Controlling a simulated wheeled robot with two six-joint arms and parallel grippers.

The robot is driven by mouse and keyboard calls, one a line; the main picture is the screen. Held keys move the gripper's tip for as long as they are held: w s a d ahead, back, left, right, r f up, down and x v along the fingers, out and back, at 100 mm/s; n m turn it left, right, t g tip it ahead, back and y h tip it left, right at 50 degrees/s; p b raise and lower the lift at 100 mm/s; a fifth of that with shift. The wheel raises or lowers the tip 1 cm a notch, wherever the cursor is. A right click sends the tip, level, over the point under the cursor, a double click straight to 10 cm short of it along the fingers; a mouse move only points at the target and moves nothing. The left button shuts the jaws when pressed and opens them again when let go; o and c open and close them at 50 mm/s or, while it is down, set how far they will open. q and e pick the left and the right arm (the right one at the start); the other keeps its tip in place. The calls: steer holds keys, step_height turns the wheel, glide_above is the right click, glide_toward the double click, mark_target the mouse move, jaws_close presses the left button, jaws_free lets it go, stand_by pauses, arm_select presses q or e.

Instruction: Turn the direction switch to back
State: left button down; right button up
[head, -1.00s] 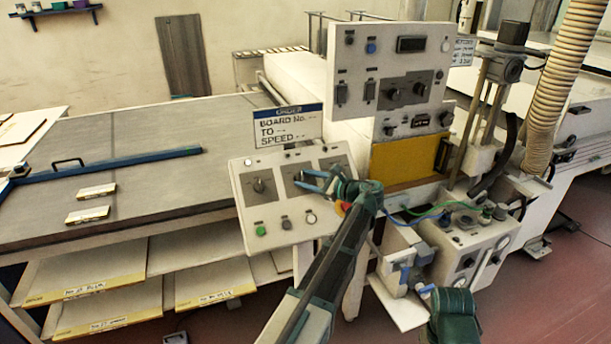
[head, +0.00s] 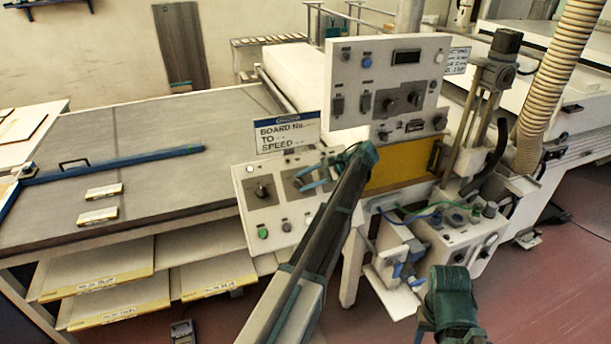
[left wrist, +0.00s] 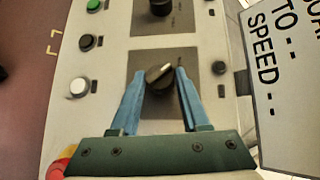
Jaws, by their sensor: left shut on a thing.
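The direction switch (left wrist: 160,78) is a black rotary knob with a pale pointer mark on a dark grey plate. My left gripper (head: 310,180) reaches this plate in the head view and hides much of the knob. In the left wrist view its blue fingers (left wrist: 160,85) are shut on the knob, one on each side. The pointer slants toward the upper right of that view. The lettering around the knob is too small to read.
Another knob (head: 261,191) sits on the left plate. A green button (left wrist: 94,5), a black button (left wrist: 87,42) and a white button (left wrist: 78,87) line the panel. A board sign (head: 287,132) stands behind it. My right arm (head: 452,300) is low at the right.

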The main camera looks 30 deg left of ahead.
arm_select(q)
steer(key=shift+w+a+r+n+h+p, duration=0.1)
steer(key=shift+n+h+p, duration=0.4)
steer(key=shift+n+p, duration=0.1)
steer(key=shift+c, duration=2)
jaws_free()
steer(key=p+v, duration=0.8)
steer(key=v, duration=0.5)
steer(key=shift+w+d+r+p, duration=0.2)
steer(key=shift+d+p, duration=0.05)
steer(key=shift+p, duration=0.05)
